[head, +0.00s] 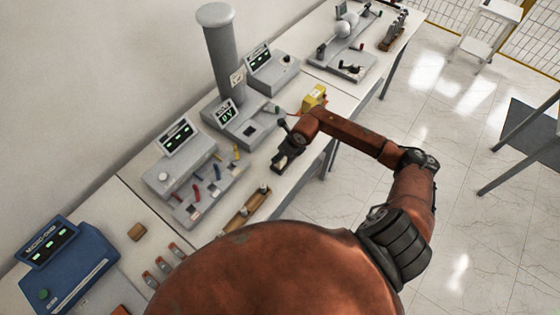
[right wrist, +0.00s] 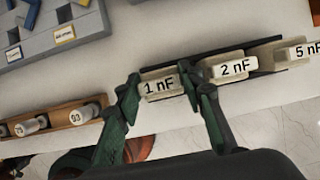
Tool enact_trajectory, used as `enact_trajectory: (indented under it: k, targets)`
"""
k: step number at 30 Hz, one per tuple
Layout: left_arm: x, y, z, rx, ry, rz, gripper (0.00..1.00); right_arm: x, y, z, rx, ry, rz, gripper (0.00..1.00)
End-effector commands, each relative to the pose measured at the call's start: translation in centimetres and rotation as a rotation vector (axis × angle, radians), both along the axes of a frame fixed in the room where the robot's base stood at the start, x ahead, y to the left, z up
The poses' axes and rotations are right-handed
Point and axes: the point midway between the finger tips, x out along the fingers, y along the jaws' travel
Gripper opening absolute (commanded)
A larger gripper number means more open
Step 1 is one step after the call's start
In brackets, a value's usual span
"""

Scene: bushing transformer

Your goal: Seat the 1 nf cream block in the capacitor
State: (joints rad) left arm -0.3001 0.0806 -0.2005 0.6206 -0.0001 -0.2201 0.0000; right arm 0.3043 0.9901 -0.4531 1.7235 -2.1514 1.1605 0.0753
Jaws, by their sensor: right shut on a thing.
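The cream block marked 1 nF (right wrist: 158,87) is between the two fingers of my right gripper (right wrist: 160,78), which is shut on it. The block is at the left end of a dark rack (right wrist: 205,53) and appears still in line with its neighbours; whether it is lifted is unclear. Cream blocks marked 2 nF (right wrist: 234,68) and 5 nF (right wrist: 304,50) are to its right. In the head view my right gripper (head: 284,150) is low over the bench and hides the block. I cannot tell which part is the capacitor. My left gripper is not in view.
A wooden rack (head: 245,208) with white cylinders is beside the gripper. A grey unit with coloured links (head: 205,180), a unit with a tall grey column (head: 222,55) and a yellow box (head: 313,97) stand nearby. The bench's front edge is close to my arm.

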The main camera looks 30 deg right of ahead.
Motion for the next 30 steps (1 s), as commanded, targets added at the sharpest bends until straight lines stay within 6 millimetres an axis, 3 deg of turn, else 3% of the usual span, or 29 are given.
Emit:
enact_trajectory:
  k: [13, 20, 26, 30]
  targets:
    - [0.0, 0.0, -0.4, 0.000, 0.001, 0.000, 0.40, 0.1, -0.1, 0.5, -0.001, -0.003, 0.000, 0.00]
    - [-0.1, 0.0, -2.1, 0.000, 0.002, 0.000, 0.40, 0.2, 0.0, 3.1, -0.003, -0.007, 0.003, 0.00]
    - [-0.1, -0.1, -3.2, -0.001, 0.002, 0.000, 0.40, -3.6, -0.7, 7.1, -0.008, -0.004, 0.004, 0.00]
    - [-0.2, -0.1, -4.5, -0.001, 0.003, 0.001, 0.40, -7.3, -1.2, 9.5, -0.009, 0.002, 0.002, 0.00]
